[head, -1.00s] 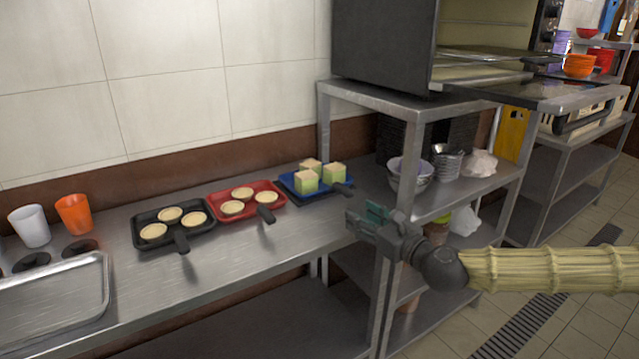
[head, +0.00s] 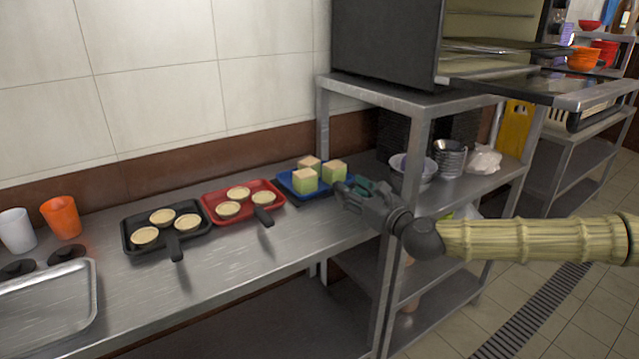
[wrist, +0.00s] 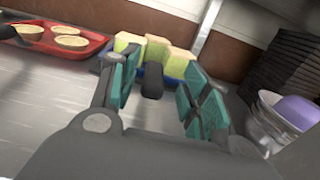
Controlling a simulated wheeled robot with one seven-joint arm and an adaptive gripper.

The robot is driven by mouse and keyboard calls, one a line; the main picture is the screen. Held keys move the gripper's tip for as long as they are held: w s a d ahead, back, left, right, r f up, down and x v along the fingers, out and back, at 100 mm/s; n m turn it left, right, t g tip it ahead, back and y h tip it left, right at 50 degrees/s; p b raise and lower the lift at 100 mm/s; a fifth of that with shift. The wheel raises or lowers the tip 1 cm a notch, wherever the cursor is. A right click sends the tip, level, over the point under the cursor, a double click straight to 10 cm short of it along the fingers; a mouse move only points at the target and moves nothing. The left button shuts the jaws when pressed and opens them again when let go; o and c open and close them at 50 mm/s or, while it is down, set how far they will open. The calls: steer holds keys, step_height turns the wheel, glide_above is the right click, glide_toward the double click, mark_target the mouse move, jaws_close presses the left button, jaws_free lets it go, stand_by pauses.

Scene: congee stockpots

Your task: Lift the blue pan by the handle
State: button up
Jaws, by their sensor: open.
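The blue pan (head: 291,188) sits on the steel counter against the wall, with several green-and-tan cubes (head: 305,180) in it. In the head view its handle is mostly hidden by my gripper (head: 352,188), which is at the pan's right side. In the wrist view the blue pan (wrist: 176,70) lies ahead, and its dark handle (wrist: 152,83) points toward me. The handle's end shows between the two teal-padded fingers of my gripper (wrist: 158,95). The fingers are open and apart from the handle on both sides, nearer to the left finger.
A red pan (head: 240,190) and a black pan (head: 150,240), each with tarts, stand to the left. A shelf post (head: 412,165) rises close to my gripper on the right, with metal bowls (head: 425,172) behind it. A tray (head: 50,300) lies at the far left.

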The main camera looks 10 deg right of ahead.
steer(key=x, duration=0.3)
steer(key=shift+w+a+f, duration=0.15)
steer(key=shift+w+a, duration=0.15)
steer(key=shift+a, duration=0.1)
steer(key=shift+w+a, duration=0.1)
steer(key=shift+w, duration=0.4)
jaws_close()
